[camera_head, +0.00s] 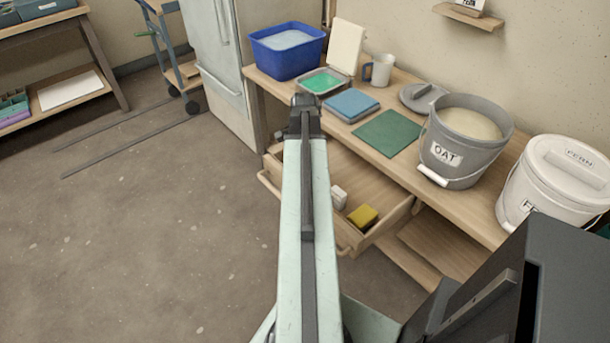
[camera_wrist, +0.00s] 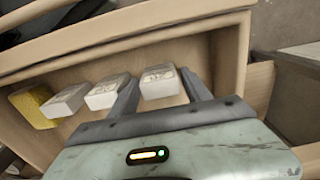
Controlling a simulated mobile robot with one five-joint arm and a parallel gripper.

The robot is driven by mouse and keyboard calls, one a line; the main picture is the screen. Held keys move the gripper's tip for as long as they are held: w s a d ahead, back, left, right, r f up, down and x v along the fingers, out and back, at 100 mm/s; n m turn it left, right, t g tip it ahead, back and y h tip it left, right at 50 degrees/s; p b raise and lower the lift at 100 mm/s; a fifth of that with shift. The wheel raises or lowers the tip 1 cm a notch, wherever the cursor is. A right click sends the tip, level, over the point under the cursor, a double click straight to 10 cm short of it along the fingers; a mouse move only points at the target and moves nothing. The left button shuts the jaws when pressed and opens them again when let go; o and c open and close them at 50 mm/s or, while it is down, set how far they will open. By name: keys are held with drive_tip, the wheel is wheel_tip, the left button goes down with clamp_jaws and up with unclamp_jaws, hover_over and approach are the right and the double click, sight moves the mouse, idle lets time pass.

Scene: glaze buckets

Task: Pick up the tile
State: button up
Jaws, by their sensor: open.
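In the wrist view, three small pale blocks with marks on top lie in a row in an open wooden drawer (camera_wrist: 195,30). The rightmost, apparently the tile (camera_wrist: 160,82), shows between the two fingers of my gripper (camera_wrist: 158,78). My gripper is open, one finger on each side of it; I cannot tell whether they touch. The middle block (camera_wrist: 103,93) is just left of the left finger, and another block (camera_wrist: 68,100) is farther left. In the head view, one pale block (camera_head: 338,196) shows in the drawer (camera_head: 350,165); my arm hides the others and my gripper.
A yellow sponge (camera_wrist: 34,106) lies at the drawer's left in the wrist view. The drawer walls are close around my gripper. Above, the bench holds a blue tub (camera_head: 287,55), a green mat (camera_head: 388,133), a grey OAT bucket (camera_head: 455,165) and a white bucket (camera_head: 535,190).

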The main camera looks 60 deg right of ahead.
drive_tip(key=shift+r, duration=0.1)
clamp_jaws()
wheel_tip(320, 180, up, 10)
drive_tip(key=p, duration=1)
drive_tip(key=shift+r, duration=0.15)
